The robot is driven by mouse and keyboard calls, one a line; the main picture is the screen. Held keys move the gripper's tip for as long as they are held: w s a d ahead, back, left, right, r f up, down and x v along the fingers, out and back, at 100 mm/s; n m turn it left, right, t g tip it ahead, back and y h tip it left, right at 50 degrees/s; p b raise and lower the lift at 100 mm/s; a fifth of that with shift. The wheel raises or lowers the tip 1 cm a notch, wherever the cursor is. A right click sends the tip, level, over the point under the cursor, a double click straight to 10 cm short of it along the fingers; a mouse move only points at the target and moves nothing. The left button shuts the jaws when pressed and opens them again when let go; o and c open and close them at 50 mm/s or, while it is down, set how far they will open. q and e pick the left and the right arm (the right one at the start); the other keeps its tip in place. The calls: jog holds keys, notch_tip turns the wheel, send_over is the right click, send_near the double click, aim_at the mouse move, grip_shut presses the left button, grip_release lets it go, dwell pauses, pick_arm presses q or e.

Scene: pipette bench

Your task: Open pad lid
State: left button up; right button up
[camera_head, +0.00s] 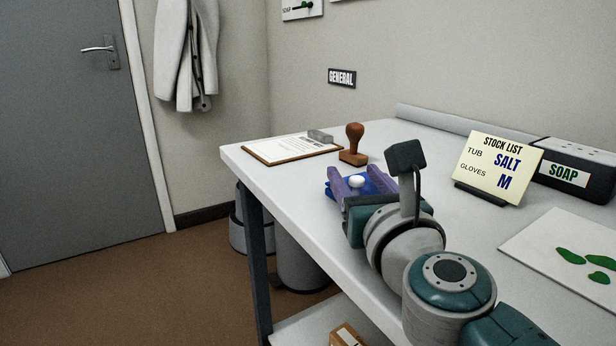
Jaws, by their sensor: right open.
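The ink pad (375,184) is a small blue case on the white bench, with a white knob (356,181) on its lid. The lid looks shut, though part of the pad is hidden by my gripper. My right gripper (352,178) reaches over the pad from the front right. Its two purple fingers are apart, one on each side of the white knob. I cannot tell whether the fingers touch the lid. My left gripper is not in view.
A wooden stamp (354,146) stands just behind the pad. A clipboard (291,148) lies at the bench's left end. A stock list card (497,166), a black SOAP box (575,170) and a white sheet with green shapes (545,246) are to the right.

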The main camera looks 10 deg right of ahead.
jog(key=shift+c, duration=0.4)
grip_shut()
dwell(0.9)
